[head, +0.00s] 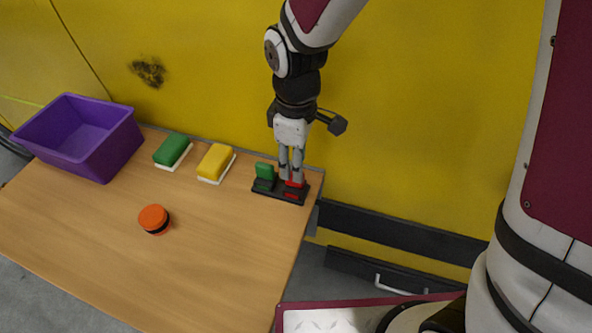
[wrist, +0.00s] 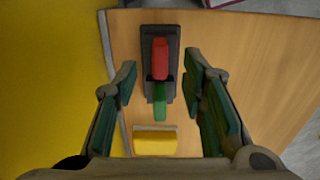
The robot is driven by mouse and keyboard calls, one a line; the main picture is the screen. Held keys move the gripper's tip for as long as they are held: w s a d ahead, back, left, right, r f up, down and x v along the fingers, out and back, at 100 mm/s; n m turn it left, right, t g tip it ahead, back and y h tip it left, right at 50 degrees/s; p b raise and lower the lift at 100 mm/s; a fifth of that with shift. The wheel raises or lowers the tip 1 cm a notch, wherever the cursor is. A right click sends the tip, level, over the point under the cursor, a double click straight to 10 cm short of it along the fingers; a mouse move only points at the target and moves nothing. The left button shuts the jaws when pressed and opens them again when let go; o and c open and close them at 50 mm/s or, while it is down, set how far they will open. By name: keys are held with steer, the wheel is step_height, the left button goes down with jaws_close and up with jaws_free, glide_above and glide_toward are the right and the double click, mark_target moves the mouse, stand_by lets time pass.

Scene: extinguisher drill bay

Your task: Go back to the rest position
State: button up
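My gripper (head: 291,178) points straight down at the back right corner of the wooden table, at a black base (head: 262,187). The base carries an upright green piece (head: 264,171) and a red piece (head: 292,195). In the wrist view my gripper (wrist: 161,88) is open, its two green-padded fingers apart. The red piece (wrist: 160,58) and the green piece (wrist: 160,100) show between or below them, with a gap on each side. Nothing is held. In the head view the fingers partly hide the red piece, and whether they touch it is unclear.
On the table (head: 215,265) are a purple bin (head: 98,160), a green block (head: 171,149), a yellow block (head: 215,161) and an orange-black round object (head: 154,219). A yellow wall (head: 430,110) stands close behind. The table's front middle is clear.

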step_height(320, 180, up, 7)
steer(key=s+d+r+m+t, duration=0.2)
steer(key=s+d+r+m, duration=0.35)
steer(key=d+r, duration=0.45)
steer(key=s+d+r+m+t, duration=0.1)
steer(key=s+d+m+t, duration=0.1)
steer(key=s+d+m, duration=0.6)
steer(key=shift+s+r, duration=0.35)
steer(key=shift+s, duration=0.7)
steer(key=shift+m, duration=0.25)
